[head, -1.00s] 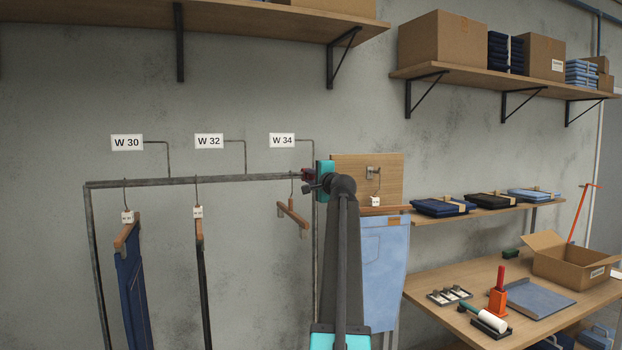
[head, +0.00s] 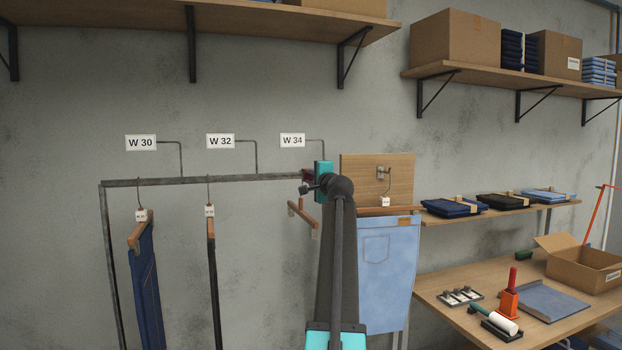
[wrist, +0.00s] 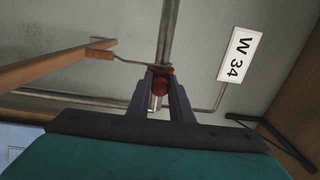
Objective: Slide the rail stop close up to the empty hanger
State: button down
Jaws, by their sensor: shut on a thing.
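The rail stop (wrist: 159,84) is a small red piece on the grey rail (head: 250,179). In the wrist view it sits between my gripper's two fingers (wrist: 160,92), which are shut on it. In the head view my gripper (head: 308,176) is at the right part of the rail. The empty wooden hanger (head: 302,214) hangs just left of it. The hanger also shows in the wrist view (wrist: 55,67), where its wire hook reaches the rail right by the stop. I cannot tell whether hook and stop touch.
Two loaded hangers hang further left, one with blue jeans (head: 149,285) and one with dark trousers (head: 212,285). Labels W 30, W 32 and W 34 (head: 292,140) stand above the rail. Light blue jeans (head: 388,265) hang at a wooden board (head: 362,172) to the right.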

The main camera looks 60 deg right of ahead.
jog(key=c, duration=1.7)
grip_release()
jog(key=shift+s+d, duration=0.1)
jog(key=shift+o, duration=0.6)
jog(key=shift+s, duration=0.1)
jog(key=b+v, duration=0.3)
jog(key=v, duration=1)
jog(key=shift+s+a, duration=0.2)
jog(key=shift+a, duration=0.05)
